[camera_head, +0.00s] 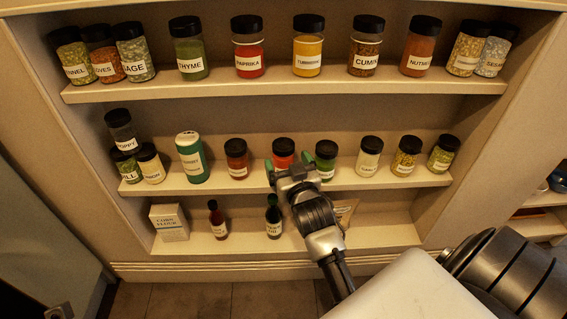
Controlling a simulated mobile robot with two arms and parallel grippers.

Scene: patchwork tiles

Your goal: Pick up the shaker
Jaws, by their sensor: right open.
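Several dark-capped spice jars stand on the shelves, and I cannot tell which one is the shaker. My right gripper (289,164) is open at the middle shelf, its green fingertips spread apart. A red jar (284,147) with a black cap stands behind the fingers, its lower part hidden by the gripper. I cannot tell whether the fingers reach around it or touch it. A green jar (326,157) stands close to the right fingertip. A taller green and white container (191,158) stands further left on the same shelf. My left gripper is not in view.
The top shelf (230,83) holds a row of labelled jars, including a paprika jar (248,50). The bottom shelf (250,237) holds a white box (169,222), a red bottle (217,220) and a dark bottle (273,217). Gaps separate most middle-shelf jars.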

